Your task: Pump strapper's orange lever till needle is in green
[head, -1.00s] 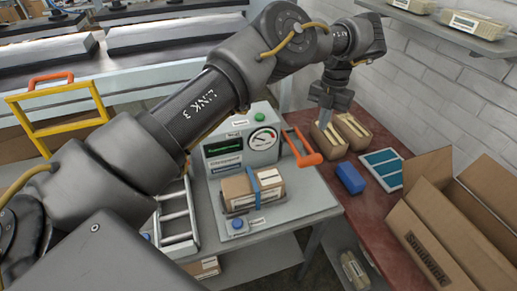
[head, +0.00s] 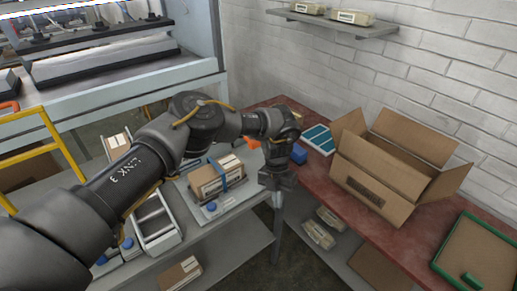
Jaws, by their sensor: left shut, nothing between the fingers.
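The strapper (head: 230,203) stands on the grey bench, mostly behind my left arm. Its dial and needle are hidden, so I cannot tell where the needle stands. A cardboard box (head: 207,188) with a blue strap lies on its front platform. My left gripper (head: 276,203) is shut and empty. It points down at the right of the strapped box, in front of the lever in this view, apart from its visible part. My right gripper is not in view.
A blue block (head: 299,154) and a blue-and-white tray (head: 318,139) lie on the red table. A large open carton (head: 375,195) stands on its right. A white rack (head: 158,238) stands left of the strapper. A wall shelf (head: 335,22) holds small boxes.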

